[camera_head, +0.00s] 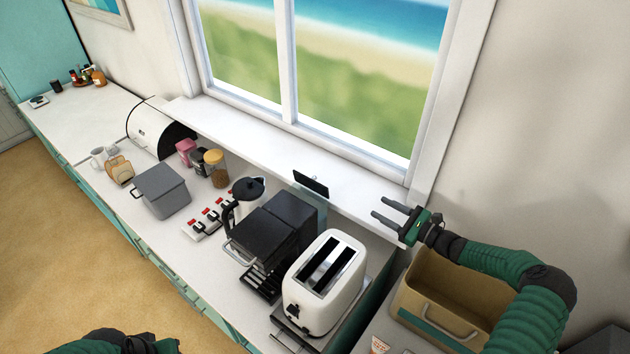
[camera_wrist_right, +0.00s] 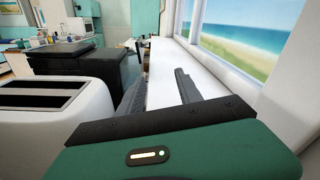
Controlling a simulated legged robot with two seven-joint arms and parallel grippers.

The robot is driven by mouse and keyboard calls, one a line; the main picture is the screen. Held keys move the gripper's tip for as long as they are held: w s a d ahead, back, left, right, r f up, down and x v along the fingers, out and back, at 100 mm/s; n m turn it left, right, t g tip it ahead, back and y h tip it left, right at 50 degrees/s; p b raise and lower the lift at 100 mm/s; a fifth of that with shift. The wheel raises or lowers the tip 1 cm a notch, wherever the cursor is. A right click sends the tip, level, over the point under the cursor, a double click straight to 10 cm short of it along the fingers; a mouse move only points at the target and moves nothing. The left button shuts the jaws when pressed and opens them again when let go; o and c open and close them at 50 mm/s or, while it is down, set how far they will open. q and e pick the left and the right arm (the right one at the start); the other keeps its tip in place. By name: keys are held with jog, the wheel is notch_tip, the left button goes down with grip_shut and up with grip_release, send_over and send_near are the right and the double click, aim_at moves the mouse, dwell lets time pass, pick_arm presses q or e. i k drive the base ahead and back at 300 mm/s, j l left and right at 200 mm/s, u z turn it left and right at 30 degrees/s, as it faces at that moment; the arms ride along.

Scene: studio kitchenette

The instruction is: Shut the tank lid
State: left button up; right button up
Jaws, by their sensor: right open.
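A black coffee machine (camera_head: 275,235) stands on the counter, with a pale, see-through tank (camera_head: 312,204) at its back by the window. The tank's dark lid (camera_head: 311,183) stands tilted up, open. My right gripper (camera_head: 379,208) is open and empty, to the right of the lid and apart from it, over the sill's right end. Its two fingers point left toward the lid. In the right wrist view the open fingers (camera_wrist_right: 160,86) show with the coffee machine (camera_wrist_right: 75,68) ahead to the left. Only part of my left arm shows at the bottom edge; its gripper is out of view.
A white toaster (camera_head: 325,282) stands right of the coffee machine. A tan bin with a handle (camera_head: 420,327) is below my right arm. A dark kettle (camera_head: 246,190) and a grey box (camera_head: 162,190) stand to the left. The window sill (camera_head: 260,145) is mostly clear.

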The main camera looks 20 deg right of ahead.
aim_at(311, 184)
jog(key=k+l, duration=0.2)
jog(key=i+j+z, duration=0.25)
jog(key=z, duration=0.15)
jog(key=i+j+z, duration=0.15)
jog(key=j+z, duration=0.2)
jog(key=i+j+z, duration=0.15)
jog(key=j+z, duration=0.25)
